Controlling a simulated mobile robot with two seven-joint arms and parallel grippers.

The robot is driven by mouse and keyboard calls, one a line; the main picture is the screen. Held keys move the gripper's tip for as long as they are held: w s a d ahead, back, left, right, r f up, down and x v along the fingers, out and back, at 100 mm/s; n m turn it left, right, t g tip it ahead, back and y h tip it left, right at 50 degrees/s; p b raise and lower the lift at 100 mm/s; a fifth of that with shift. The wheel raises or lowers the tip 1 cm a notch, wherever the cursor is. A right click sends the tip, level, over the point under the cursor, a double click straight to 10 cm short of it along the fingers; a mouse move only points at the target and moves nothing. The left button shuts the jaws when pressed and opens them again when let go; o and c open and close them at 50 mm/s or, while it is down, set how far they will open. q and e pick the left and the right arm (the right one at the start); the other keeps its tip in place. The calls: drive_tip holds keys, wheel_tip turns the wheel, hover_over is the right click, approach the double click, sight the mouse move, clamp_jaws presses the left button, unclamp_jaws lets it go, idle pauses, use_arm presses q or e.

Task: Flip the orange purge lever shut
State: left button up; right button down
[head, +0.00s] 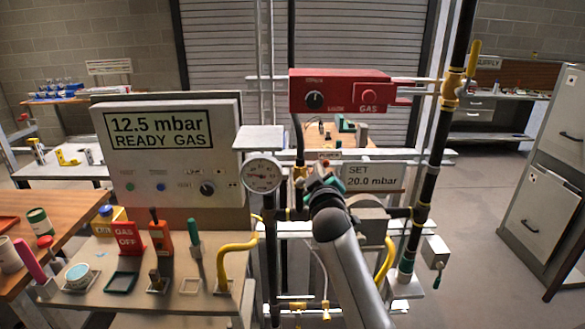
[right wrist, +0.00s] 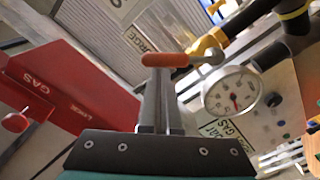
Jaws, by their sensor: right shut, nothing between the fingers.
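The orange purge lever (right wrist: 180,60) lies across the picture in the right wrist view, with a grey end piece to its right. My right gripper (right wrist: 160,78) is shut and empty, its fingertips close to the left half of the lever. I cannot tell whether they touch it. In the head view my right gripper (head: 324,176) is at the pipework just below the PURGE label (head: 329,155). There the gripper and arm hide most of the lever area. My left gripper is not in view.
A pressure gauge (head: 262,175) stands close left of my right gripper. The red gas box (head: 340,92) is above, and the SET 20.0 mbar plate (head: 373,178) is close right. A black pipe (head: 436,140) rises further right. The bench at left holds several small items.

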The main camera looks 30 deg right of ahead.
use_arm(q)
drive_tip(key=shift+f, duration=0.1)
use_arm(e)
drive_tip(key=shift+s+d+f+m, duration=0.3)
drive_tip(key=shift+d+f+m, duration=0.35)
drive_tip(key=shift+m, duration=0.9)
drive_tip(key=shift+s+d+f+m, duration=0.35)
drive_tip(key=shift+f+m, duration=0.65)
drive_tip(key=shift+m, duration=0.5)
drive_tip(key=shift+s+d+f+m, duration=0.3)
drive_tip(key=shift+d+f+m, duration=0.35)
drive_tip(key=shift+m, duration=0.9)
drive_tip(key=shift+a+f, duration=0.15)
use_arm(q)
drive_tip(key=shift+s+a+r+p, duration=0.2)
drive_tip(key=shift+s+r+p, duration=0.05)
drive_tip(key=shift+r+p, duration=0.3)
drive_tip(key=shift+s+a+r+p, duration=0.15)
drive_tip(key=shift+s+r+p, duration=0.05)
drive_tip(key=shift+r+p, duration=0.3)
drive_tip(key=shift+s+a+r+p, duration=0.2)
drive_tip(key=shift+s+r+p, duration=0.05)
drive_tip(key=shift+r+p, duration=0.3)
use_arm(e)
drive_tip(key=s+a+r, duration=0.3)
drive_tip(key=s+a, duration=0.3)
drive_tip(key=s, duration=0.3)
drive_tip(key=shift+s+r, duration=0.2)
drive_tip(key=shift+r, duration=0.2)
drive_tip(key=shift+f, duration=0.15)
